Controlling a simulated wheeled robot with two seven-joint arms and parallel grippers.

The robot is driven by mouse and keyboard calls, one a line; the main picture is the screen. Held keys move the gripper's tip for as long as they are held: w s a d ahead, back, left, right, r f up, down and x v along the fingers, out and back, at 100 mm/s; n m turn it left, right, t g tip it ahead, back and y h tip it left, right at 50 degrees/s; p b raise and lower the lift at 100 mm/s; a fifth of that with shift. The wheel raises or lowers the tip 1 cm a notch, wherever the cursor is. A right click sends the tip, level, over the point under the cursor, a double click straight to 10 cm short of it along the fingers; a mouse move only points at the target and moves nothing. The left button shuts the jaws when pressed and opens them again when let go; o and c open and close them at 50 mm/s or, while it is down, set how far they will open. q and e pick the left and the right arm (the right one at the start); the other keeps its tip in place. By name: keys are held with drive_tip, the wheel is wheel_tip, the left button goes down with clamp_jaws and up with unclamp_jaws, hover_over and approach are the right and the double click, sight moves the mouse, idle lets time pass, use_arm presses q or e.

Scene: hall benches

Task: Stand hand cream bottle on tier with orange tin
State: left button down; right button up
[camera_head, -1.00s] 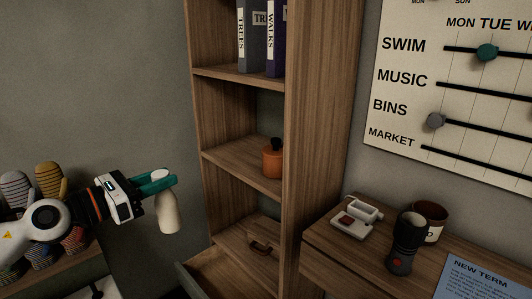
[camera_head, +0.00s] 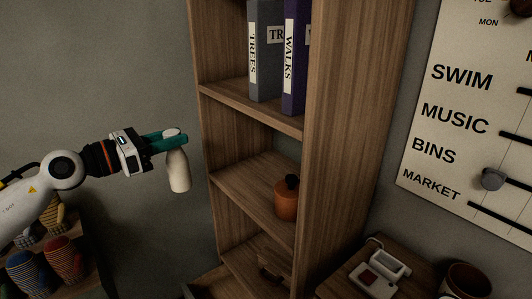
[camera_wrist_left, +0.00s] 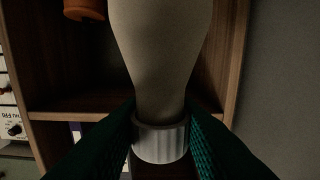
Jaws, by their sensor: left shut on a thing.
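The hand cream bottle (camera_head: 178,171) is pale cream and hangs from my left gripper (camera_head: 180,139), which is shut on its upper end. The bottle is close to upright, left of the wooden shelf unit and apart from it. In the left wrist view the bottle (camera_wrist_left: 160,50) fills the middle, its ribbed grey neck (camera_wrist_left: 160,142) between the green fingers. The orange tin (camera_head: 286,200) with a dark knob stands on the middle tier (camera_head: 245,178), toward its right side. Part of it shows at the top left of the left wrist view (camera_wrist_left: 85,9). My right gripper is out of view.
The tier has bare room left of the tin. Binders (camera_head: 265,60) stand on the tier above. The unit's left upright edge (camera_head: 205,130) lies between bottle and tier. A desk with a white device (camera_head: 380,270) is at right.

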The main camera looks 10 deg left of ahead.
use_arm(q)
drive_tip(key=d+p+x, duration=0.1)
drive_tip(key=p+x, duration=0.7)
drive_tip(key=x, duration=1)
wheel_tip(320, 180, down, 7)
drive_tip(key=shift+a+r+b, duration=0.15)
drive_tip(key=shift+r+b, duration=0.05)
drive_tip(key=shift+b, duration=0.2)
drive_tip(key=shift+f, duration=0.15)
drive_tip(key=c, duration=1.1)
unclamp_jaws()
drive_tip(key=shift+o, duration=0.2)
